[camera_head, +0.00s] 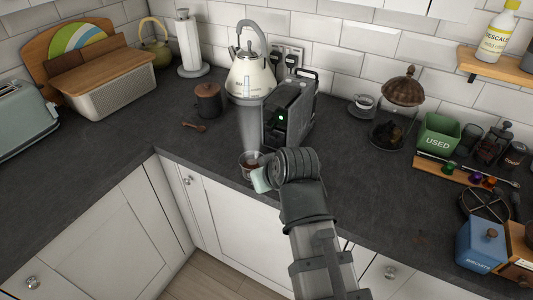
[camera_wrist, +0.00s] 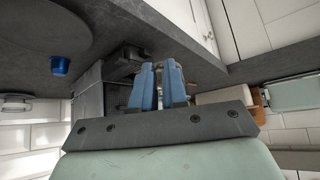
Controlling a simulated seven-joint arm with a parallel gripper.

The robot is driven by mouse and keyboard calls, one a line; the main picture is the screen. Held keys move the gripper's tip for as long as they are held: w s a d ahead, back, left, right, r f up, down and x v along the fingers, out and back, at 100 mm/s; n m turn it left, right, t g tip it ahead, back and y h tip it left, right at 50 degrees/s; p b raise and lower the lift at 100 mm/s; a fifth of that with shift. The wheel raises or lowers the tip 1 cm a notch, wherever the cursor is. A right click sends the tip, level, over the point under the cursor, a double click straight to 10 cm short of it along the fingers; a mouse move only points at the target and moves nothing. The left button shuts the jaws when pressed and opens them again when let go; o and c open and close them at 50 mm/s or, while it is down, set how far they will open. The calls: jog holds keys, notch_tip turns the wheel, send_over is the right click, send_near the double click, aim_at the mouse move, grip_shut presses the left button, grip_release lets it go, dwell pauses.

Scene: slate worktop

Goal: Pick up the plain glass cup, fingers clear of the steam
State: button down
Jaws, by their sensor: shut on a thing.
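The plain glass cup (camera_head: 250,161) with dark liquid in it is at the worktop's front edge, in front of the coffee machine. A grey, tapering column (camera_head: 250,124) rises just above or behind it; I cannot tell whether this is steam. My gripper (camera_head: 260,176) reaches in from the front right, low against the cup's near side, below the column's visible base. In the wrist view its two blue fingers (camera_wrist: 158,86) stand close together with a narrow gap. It is shut on the cup, which the fingers and hand partly hide. I cannot tell whether the cup is lifted.
The black coffee machine (camera_head: 290,112) stands close behind and right, with a cream kettle (camera_head: 247,76) behind. A brown lidded pot (camera_head: 208,101) and wooden scoop (camera_head: 196,127) are left. A glass dome (camera_head: 398,105) and green bin (camera_head: 438,134) are right. The front-left worktop is clear.

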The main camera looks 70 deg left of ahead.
jog(key=shift+r, duration=0.1)
dwell(0.3)
jog(key=shift+r, duration=1.95)
